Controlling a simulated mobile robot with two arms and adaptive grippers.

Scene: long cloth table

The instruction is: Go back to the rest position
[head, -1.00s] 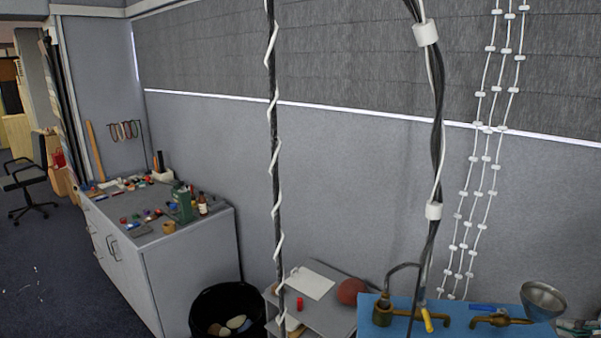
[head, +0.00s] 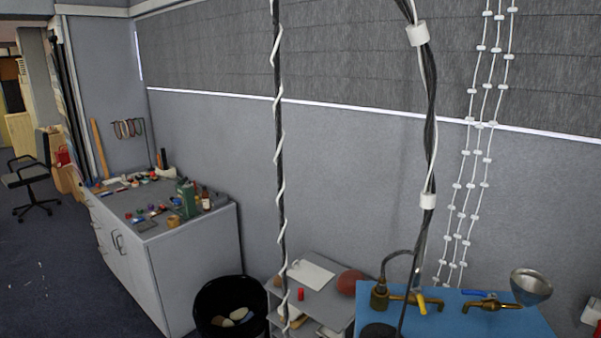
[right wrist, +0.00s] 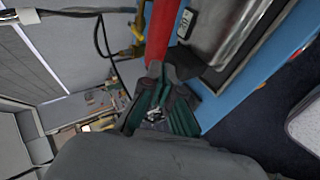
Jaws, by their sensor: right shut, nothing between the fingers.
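Neither gripper shows in the head view. In the right wrist view, my right gripper (right wrist: 162,84) is at the middle, its dark fingers shut and empty. It is beside a blue work surface (right wrist: 222,103) and a red upright shape (right wrist: 161,30); I cannot tell whether it touches either. My left gripper is in no view.
In the head view, a blue table (head: 459,320) with brass taps (head: 380,298) and a metal bowl (head: 531,285) is at lower right. A grey shelf unit (head: 334,306), a black bin (head: 205,300) and a cabinet (head: 190,265) stand left of it.

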